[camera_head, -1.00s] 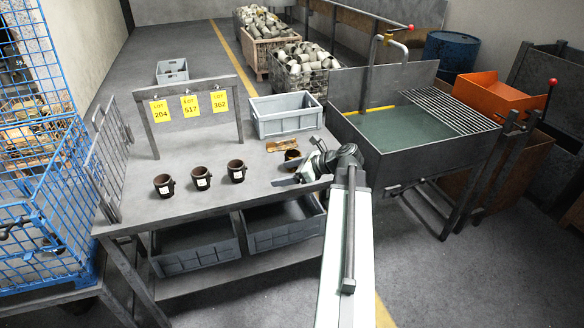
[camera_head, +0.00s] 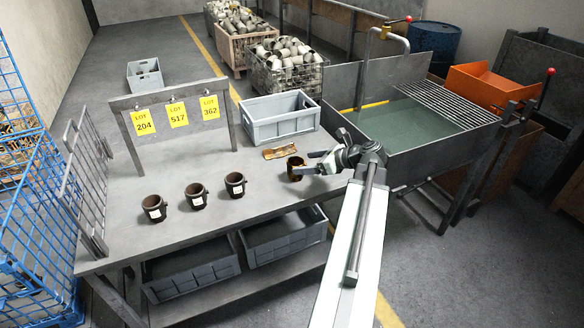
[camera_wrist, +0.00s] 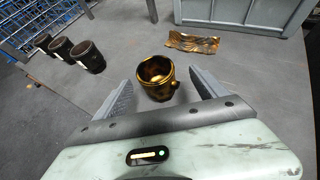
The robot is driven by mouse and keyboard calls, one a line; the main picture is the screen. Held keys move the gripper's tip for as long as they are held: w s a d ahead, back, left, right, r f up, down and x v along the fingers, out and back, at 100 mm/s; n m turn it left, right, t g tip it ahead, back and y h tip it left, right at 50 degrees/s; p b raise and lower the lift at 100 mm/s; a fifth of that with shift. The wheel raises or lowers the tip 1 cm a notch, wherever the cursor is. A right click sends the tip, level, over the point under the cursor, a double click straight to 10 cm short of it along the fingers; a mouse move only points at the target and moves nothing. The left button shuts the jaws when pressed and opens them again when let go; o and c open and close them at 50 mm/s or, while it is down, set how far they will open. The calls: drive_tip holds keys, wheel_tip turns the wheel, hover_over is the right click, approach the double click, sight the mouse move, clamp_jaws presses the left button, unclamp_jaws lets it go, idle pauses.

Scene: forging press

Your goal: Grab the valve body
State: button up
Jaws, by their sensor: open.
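The valve body (camera_head: 296,168), a short brass-brown cup-like casting with a side stub, stands upright on the grey table (camera_head: 255,211) near its right edge. In the wrist view the valve body (camera_wrist: 156,77) is shiny golden and lies ahead of and partly between my fingers. My gripper (camera_head: 309,163) comes at it from the right, low over the table. In the wrist view my gripper (camera_wrist: 162,95) is open, one finger on each side of the casting, with gaps visible. I cannot tell whether a finger touches it.
Three dark cups with white labels, one of them here (camera_head: 235,185), stand left on the table. A crumpled brass-coloured cloth (camera_head: 281,152) lies behind the valve body. A grey crate (camera_head: 281,118) stands at the back. A water tank (camera_head: 412,130) is to the right.

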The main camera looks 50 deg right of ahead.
sight(290, 166)
drive_tip(key=shift+b+x, duration=0.75)
drive_tip(key=shift+x, duration=0.7)
drive_tip(key=b+x, duration=0.2)
drive_tip(key=x, duration=0.3)
drive_tip(key=shift+s+a+f+b, duration=0.15)
drive_tip(key=shift+a+b, duration=0.1)
drive_tip(key=shift+b, duration=0.15)
clamp_jaws()
